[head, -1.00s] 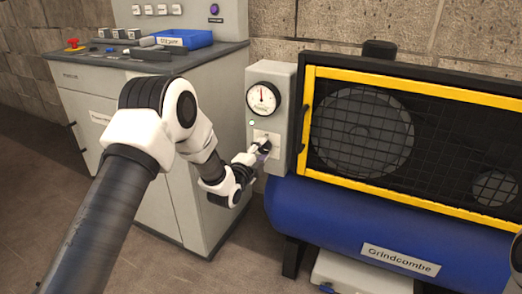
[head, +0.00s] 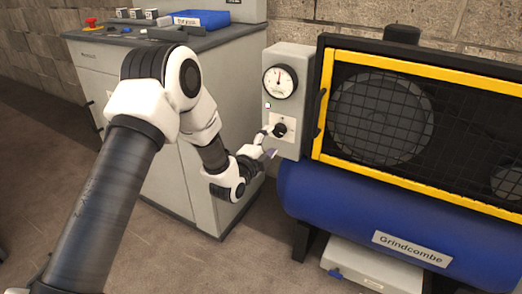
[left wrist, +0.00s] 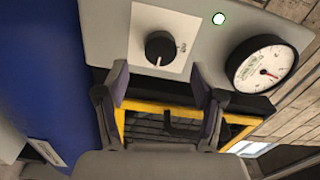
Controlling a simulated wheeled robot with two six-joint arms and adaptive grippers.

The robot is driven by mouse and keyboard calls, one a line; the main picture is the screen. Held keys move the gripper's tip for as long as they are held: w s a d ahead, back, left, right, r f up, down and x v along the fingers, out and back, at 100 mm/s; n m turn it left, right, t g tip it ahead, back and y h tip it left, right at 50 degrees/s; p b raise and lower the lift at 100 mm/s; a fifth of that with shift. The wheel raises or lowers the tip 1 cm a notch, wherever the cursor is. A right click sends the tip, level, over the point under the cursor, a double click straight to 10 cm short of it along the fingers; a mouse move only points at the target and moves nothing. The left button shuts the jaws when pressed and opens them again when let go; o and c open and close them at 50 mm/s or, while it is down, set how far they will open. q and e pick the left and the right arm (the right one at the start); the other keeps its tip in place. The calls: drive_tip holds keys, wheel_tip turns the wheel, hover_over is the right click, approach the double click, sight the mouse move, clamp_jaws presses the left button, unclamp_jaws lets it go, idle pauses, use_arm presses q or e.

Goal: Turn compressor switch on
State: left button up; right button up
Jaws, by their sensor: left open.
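The compressor switch is a black round knob (head: 280,129) on a pale plate on the grey control box (head: 288,147). In the left wrist view the knob (left wrist: 160,48) has a white pointer line, pointing toward the bottom of the picture. My left gripper (head: 269,153) is open and empty, just below and in front of the knob. In the left wrist view its two fingers (left wrist: 160,84) stand apart, with the knob beyond the fingertips and not gripped. A small lamp (left wrist: 219,18) looks white with a green rim. My right gripper is out of view.
A pressure gauge (head: 280,81) sits above the knob. The blue compressor tank (head: 340,206) and yellow-framed mesh guard (head: 319,120) are to the right. A grey cabinet (head: 160,182) stands left, with a blue tray (head: 202,18) on top.

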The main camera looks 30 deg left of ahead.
use_arm(q)
drive_tip(key=s, duration=0.7)
drive_tip(key=shift+s, duration=0.15)
drive_tip(key=shift+a, duration=0.1)
